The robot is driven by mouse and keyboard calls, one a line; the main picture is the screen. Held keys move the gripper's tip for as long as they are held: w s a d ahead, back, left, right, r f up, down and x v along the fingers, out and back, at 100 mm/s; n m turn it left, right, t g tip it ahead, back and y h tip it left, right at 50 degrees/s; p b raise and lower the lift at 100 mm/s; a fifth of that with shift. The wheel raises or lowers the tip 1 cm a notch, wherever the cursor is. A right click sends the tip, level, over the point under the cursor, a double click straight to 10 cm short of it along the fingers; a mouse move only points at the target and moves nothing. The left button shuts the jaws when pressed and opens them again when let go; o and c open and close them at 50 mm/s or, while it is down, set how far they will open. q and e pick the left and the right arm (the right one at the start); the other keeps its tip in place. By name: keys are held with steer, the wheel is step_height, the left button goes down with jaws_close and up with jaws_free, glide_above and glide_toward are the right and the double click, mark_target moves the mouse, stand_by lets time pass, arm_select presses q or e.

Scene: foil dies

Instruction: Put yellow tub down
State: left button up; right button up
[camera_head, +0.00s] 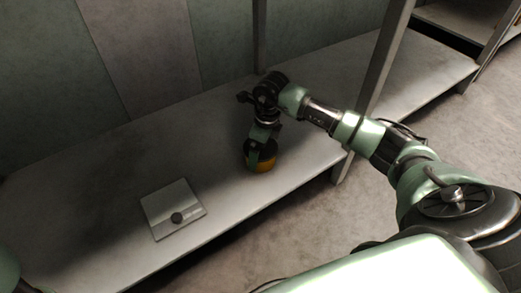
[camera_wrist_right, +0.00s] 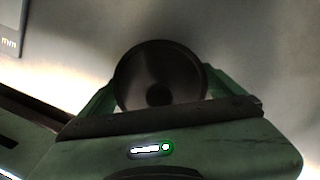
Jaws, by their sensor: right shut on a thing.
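The yellow tub (camera_head: 265,166) is at my right gripper (camera_head: 261,155) over the pale shelf, in the head view. Its yellow side shows low down, and its dark top is partly hidden by the gripper. In the right wrist view the tub's round dark top (camera_wrist_right: 160,76) sits between the two green fingers of my right gripper (camera_wrist_right: 160,90), which is shut on it. I cannot tell whether the tub's base touches the shelf. My left gripper is not in view.
The pale shelf (camera_head: 100,170) is mostly bare. A flat light square plate with a dark knob (camera_head: 173,209) lies on it, left of the tub. A grey post (camera_head: 379,75) stands at the shelf's front edge, right of the tub. A wall closes the back.

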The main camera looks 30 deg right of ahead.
steer(key=o, duration=1)
steer(key=shift+f, duration=0.15)
